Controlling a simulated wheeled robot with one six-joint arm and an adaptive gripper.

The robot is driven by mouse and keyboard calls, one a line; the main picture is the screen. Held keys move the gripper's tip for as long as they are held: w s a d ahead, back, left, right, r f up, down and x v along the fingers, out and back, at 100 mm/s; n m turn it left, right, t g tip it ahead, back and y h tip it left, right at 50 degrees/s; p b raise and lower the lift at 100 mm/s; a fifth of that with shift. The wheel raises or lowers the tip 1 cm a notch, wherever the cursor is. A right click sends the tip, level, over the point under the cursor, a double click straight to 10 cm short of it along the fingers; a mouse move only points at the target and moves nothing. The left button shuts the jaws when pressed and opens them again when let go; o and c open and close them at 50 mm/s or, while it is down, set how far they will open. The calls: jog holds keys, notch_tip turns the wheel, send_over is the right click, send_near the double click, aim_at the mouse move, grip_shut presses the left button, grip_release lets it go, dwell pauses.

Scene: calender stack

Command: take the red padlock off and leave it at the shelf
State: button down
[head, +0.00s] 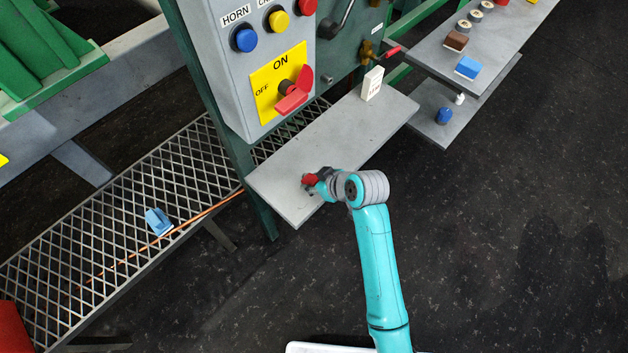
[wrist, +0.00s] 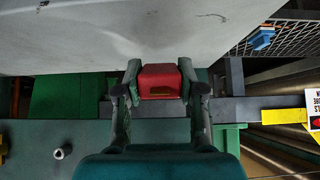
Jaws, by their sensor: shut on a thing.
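The red padlock (head: 309,180) shows small at the front part of the grey shelf (head: 345,135) in the head view. My gripper (head: 313,184) is shut on it. In the wrist view the red padlock (wrist: 160,84) sits between both fingers, its body facing the camera; its shackle is not clear. A grey surface fills the top of that view, close to the padlock. I cannot tell whether the padlock touches the shelf or is held just above it. The red switch handle (head: 294,96) is on its yellow ON/OFF plate, with no padlock visible on it.
A white box-like object (head: 372,84) stands at the shelf's far end. The grey control box (head: 227,75) rises beside the shelf at the left. A blue object (head: 158,221) lies on the mesh walkway (head: 100,220). The shelf's middle is clear.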

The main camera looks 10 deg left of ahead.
jog(key=shift+f, duration=1.2)
dwell(0.6)
jog(key=shift+c, duration=1.6)
grip_release()
jog(key=v, duration=0.7)
dwell(0.4)
